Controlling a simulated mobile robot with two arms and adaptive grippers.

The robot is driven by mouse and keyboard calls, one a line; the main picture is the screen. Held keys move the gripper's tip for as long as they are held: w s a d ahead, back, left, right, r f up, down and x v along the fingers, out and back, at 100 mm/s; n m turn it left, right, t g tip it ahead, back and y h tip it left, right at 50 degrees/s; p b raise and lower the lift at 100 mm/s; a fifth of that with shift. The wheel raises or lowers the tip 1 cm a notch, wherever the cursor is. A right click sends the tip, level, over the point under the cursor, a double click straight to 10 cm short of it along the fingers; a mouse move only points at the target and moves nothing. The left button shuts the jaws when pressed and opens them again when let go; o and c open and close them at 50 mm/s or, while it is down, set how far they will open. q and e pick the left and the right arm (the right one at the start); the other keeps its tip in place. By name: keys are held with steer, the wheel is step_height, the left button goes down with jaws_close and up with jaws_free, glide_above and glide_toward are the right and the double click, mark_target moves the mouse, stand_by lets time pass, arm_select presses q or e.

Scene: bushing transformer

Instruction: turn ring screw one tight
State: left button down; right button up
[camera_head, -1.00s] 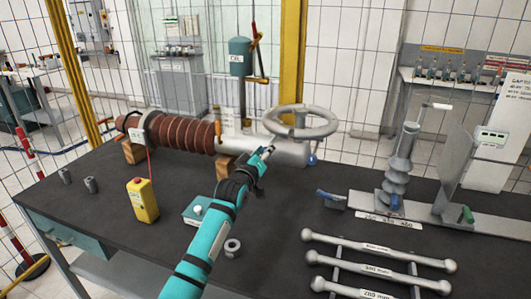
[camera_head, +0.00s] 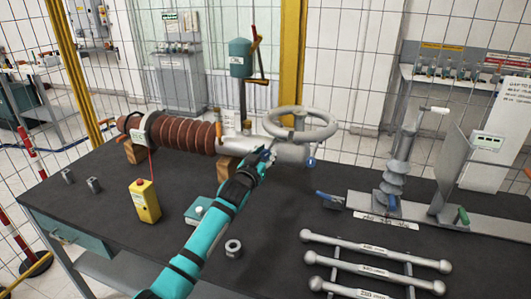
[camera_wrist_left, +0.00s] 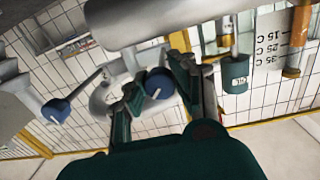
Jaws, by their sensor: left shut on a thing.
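The bushing lies along the back of the dark table, with a brown ribbed body (camera_head: 182,134) and a grey metal end with a handwheel (camera_head: 300,123). My left gripper (camera_head: 267,155) is at the front side of that metal end, below and left of the handwheel. In the left wrist view its two fingers (camera_wrist_left: 160,96) are shut on a blue round screw knob (camera_wrist_left: 159,82) with a white mark. A second blue screw knob (camera_wrist_left: 56,110) is at the left of that view, and shows in the head view (camera_head: 311,162) below the handwheel. My right gripper is not in view.
A yellow box with a red button (camera_head: 145,203), a small box (camera_head: 197,212) and a metal ring (camera_head: 233,248) are near my left arm. Several metal bars (camera_head: 375,251) lie at the front right. A ribbed grey insulator (camera_head: 392,175) stands behind them.

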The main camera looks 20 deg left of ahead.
arm_select(q)
steer(key=m+p, duration=0.1)
steer(key=m, duration=0.5)
steer(key=shift+y, duration=0.3)
steer(key=m, duration=0.6)
steer(key=shift+p, duration=0.4)
steer(key=m, duration=0.6)
steer(key=shift+y+p, duration=0.3)
steer(key=shift+p, duration=0.1)
steer(key=m, duration=0.6)
steer(key=shift+p, duration=0.35)
steer(key=shift+f, duration=0.1)
steer(key=c, duration=1)
jaws_free()
steer(key=s, duration=1.2)
steer(key=shift+d, duration=0.15)
